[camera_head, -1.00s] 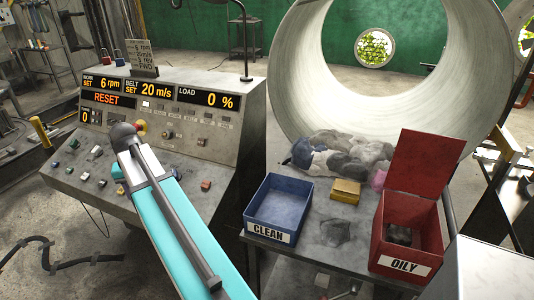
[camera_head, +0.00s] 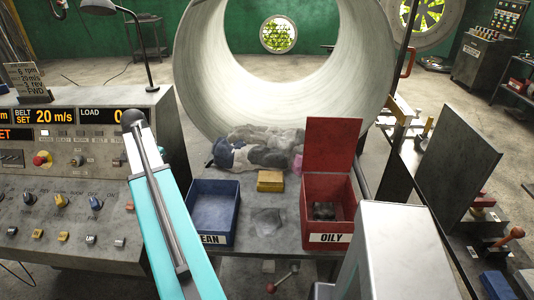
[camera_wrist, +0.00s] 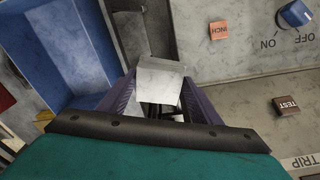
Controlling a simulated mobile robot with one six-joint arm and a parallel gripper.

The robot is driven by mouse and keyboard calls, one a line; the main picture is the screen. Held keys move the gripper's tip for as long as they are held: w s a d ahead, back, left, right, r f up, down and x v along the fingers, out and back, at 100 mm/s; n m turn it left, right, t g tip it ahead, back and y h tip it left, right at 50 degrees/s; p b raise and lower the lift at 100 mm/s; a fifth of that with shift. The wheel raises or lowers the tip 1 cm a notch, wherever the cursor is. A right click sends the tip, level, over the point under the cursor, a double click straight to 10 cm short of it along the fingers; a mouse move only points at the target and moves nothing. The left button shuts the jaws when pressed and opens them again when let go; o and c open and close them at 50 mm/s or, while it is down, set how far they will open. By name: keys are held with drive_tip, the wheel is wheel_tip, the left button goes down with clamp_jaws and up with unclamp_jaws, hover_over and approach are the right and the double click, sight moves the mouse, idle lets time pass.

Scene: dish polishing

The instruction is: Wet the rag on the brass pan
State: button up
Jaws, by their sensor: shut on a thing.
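In the wrist view, my gripper (camera_wrist: 158,98) has its dark purple fingers on both sides of a pale grey, block-like piece, which looks like the folded rag (camera_wrist: 160,74). Its lower part is hidden between the fingers. It is over the strip between the blue bin and the control console. A small yellow-brown box-shaped thing, perhaps the brass pan (camera_head: 270,181), sits on the table behind the bins in the head view. Its inside cannot be made out. My gripper cannot be made out in the head view.
A blue CLEAN bin (camera_head: 213,211) and a red OILY bin (camera_head: 328,213) with raised lid stand on the table. A cloth pile (camera_head: 258,153) lies behind, before a large pale cylinder (camera_head: 280,75). The control console (camera_head: 60,190) with knobs is at left.

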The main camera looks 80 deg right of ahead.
drive_tip(key=s+d+m+p, duration=0.1)
drive_tip(key=s+d+m, duration=0.2)
drive_tip(key=s+d, duration=0.4)
drive_tip(key=s+d+m+p, duration=0.1)
drive_tip(key=s+d+m, duration=0.35)
drive_tip(key=s, duration=0.55)
drive_tip(key=r+m+g+p, duration=0.1)
drive_tip(key=m+p, duration=0.2)
drive_tip(key=m, duration=0.4)
hover_over(271, 176)
drive_tip(key=shift+n+y, duration=0.25)
drive_tip(key=shift+y, duration=0.15)
drive_tip(key=shift+f, duration=0.1)
drive_tip(key=shift+w+f+b, duration=0.1)
drive_tip(key=shift+f+b, duration=1.45)
drive_tip(key=shift+f, duration=1.3)
drive_tip(key=shift+a+f+b, duration=0.1)
drive_tip(key=shift+f+b, duration=0.45)
drive_tip(key=shift+f, duration=0.55)
drive_tip(key=shift+r, duration=0.1)
drive_tip(key=shift+r+p, duration=1.8)
drive_tip(key=shift+r, duration=1.65)
